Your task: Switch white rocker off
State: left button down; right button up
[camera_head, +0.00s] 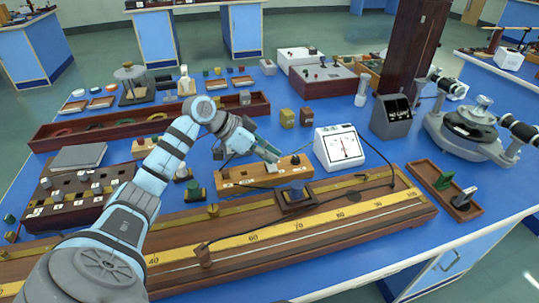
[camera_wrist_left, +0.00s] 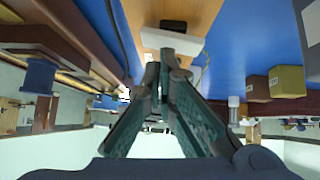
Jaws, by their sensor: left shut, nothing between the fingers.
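A pale wooden block (camera_head: 238,178) lies on the blue bench top in front of the white meter. A small white rocker (camera_head: 271,168) sits on it, near a dark knob (camera_head: 295,160). In the left wrist view the white rocker (camera_wrist_left: 178,43) is a pale bar just beyond my fingertips, with a dark piece behind it. My left gripper (camera_head: 274,156) is shut and empty, its tips close to the rocker. I cannot tell whether they touch it, nor which way the rocker is tilted. My right gripper is not in view.
The white meter (camera_head: 340,148) stands right of the block. A long wooden bench with a yellow scale (camera_head: 270,238) runs in front, with a dark cable across it. Two small boxes, olive (camera_head: 287,118) and brown (camera_head: 306,117), stand behind.

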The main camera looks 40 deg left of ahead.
pick_arm(q)
jog(key=shift+w+a+r, duration=0.15)
jog(key=shift+w+a, duration=0.05)
jog(key=shift+a, duration=0.1)
jog(key=v, duration=1.2)
dwell(0.3)
